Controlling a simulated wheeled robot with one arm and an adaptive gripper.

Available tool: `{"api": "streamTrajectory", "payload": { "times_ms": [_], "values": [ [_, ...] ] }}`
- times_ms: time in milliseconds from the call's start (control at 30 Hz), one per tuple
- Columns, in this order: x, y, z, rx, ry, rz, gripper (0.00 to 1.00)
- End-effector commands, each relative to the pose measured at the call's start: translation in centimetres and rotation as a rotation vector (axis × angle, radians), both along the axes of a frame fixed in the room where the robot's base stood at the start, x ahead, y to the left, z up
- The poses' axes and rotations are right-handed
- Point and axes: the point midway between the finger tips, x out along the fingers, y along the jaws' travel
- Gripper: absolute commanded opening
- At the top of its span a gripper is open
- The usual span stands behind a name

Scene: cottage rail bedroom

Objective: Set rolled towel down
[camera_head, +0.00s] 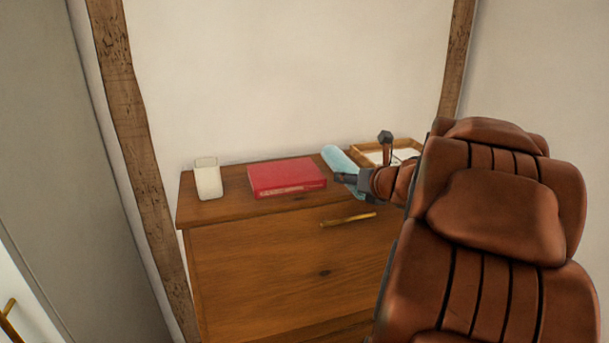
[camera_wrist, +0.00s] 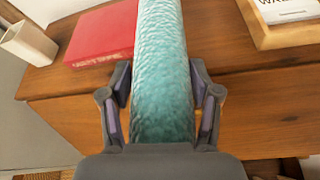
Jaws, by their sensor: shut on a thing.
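The rolled towel (camera_head: 339,158) is light blue and textured. It shows between the red book and the wooden tray in the head view, partly hidden behind my gripper. My gripper (camera_head: 350,180) is at the dresser's front edge. In the wrist view, the towel (camera_wrist: 162,70) runs lengthwise between the two fingers of my gripper (camera_wrist: 164,100), which are shut on its sides. Its far end is out of that view. I cannot tell whether the towel touches the dresser top (camera_head: 226,206).
A red book (camera_head: 287,178) lies left of the towel. A white cup (camera_head: 208,179) stands at the dresser's left end. A wooden tray (camera_head: 356,148) with a white item sits to the right. Bare wood shows between cup and book. A wall stands behind.

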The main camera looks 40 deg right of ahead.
Motion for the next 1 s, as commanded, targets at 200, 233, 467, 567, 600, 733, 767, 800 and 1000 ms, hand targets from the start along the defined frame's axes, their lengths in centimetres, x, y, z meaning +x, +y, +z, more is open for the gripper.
{"api": "streamTrajectory", "payload": {
  "times_ms": [200,233,467,567,600,733,767,800,1000],
  "values": [
    [2.6,-1.7,0.0,0.003,-0.003,0.001,0.24],
    [2.9,-2.0,0.0,0.003,-0.003,0.0,0.24],
    [5.7,-3.5,-0.4,0.004,-0.001,0.004,0.24],
    [6.9,-4.3,-0.5,0.003,-0.001,0.003,0.24],
    [7.4,-4.6,-0.6,0.002,0.001,0.003,0.24],
    [8.9,-5.5,-0.7,0.003,0.0,0.004,0.24],
    [9.3,-5.7,-0.8,0.004,0.0,0.004,0.24],
    [9.8,-6.0,-0.9,0.005,0.0,0.005,0.24],
    [11.6,-7.2,-1.0,0.002,-0.002,0.004,0.24]
  ]
}}
